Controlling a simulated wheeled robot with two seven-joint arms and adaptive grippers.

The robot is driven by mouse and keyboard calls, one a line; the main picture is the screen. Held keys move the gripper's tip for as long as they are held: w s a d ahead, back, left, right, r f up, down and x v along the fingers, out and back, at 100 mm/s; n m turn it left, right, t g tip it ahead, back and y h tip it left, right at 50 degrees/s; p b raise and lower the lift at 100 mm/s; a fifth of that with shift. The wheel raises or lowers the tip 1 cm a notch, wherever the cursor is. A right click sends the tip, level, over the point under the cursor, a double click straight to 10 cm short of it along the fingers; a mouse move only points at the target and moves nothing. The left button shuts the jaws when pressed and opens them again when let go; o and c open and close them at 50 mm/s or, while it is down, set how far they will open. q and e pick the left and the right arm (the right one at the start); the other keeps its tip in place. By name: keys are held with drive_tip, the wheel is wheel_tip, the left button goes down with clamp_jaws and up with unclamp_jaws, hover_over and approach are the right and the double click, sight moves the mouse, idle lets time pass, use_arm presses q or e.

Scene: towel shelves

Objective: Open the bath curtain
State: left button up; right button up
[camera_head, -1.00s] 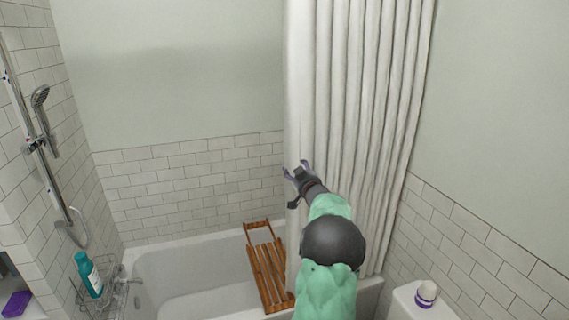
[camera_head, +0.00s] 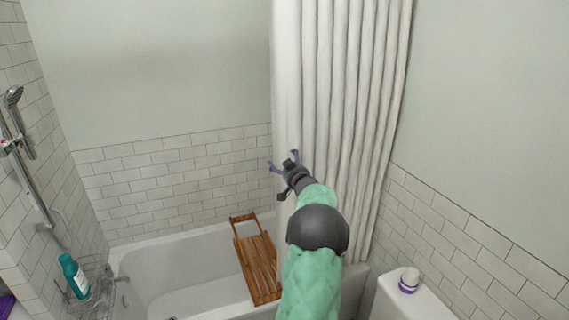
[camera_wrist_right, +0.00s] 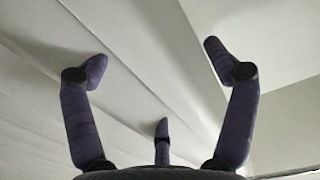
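The white bath curtain (camera_head: 340,90) hangs in folds, bunched on the right side of the tub, with its free left edge near the middle of the head view. My right gripper (camera_head: 276,181) is at that left edge, fingers spread and pointing left. In the right wrist view the open gripper (camera_wrist_right: 155,62) has the pale curtain (camera_wrist_right: 120,30) behind its fingers, its edge running between them. Nothing is held; I cannot tell whether a finger touches the cloth. My left gripper is not in view.
A white bathtub (camera_head: 138,263) holds a wooden rack (camera_head: 262,268) across its right part. A teal bottle (camera_head: 74,275) stands in a wire basket at left, below a shower head (camera_head: 13,96). A toilet tank (camera_head: 425,300) with a small white-and-purple container (camera_head: 409,279) is at right.

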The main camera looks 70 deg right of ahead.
drive_tip(key=shift+s, duration=0.1)
drive_tip(key=v, duration=1.2)
idle(0.4)
drive_tip(key=w+a+f+m+y+b, duration=0.15)
drive_tip(key=w+a+f, duration=0.25)
drive_tip(key=w+f, duration=0.55)
drive_tip(key=w+a+f+n+y, duration=0.1)
drive_tip(key=w+a+f+y, duration=0.35)
drive_tip(key=f, duration=0.85)
drive_tip(key=w+a+f+g+y+b, duration=0.1)
drive_tip(key=w+a+f+y, duration=0.1)
drive_tip(key=w+a+f, duration=0.55)
drive_tip(key=w+a+f+g+y, duration=0.15)
drive_tip(key=w+a+f, duration=0.25)
drive_tip(key=a+f, duration=0.6)
drive_tip(key=s+a+f+n+g+y+b, duration=0.15)
drive_tip(key=a+f, duration=0.35)
drive_tip(key=a, duration=0.7)
drive_tip(key=s+a+f+n+g+y, duration=0.2)
drive_tip(key=s+a+f+y, duration=0.15)
drive_tip(key=a, duration=0.75)
drive_tip(key=s+a+f+n+g+y, duration=0.15)
drive_tip(key=a+f, duration=0.45)
drive_tip(key=a, duration=0.6)
drive_tip(key=s+a+f+n+g+y, duration=0.1)
drive_tip(key=s+a+f+n+g, duration=0.1)
drive_tip(key=s+a, duration=0.7)
drive_tip(key=shift+s+a+n+g+y+b, duration=0.25)
drive_tip(key=shift+s+n+g+y+b, duration=0.15)
drive_tip(key=shift+g, duration=0.55)
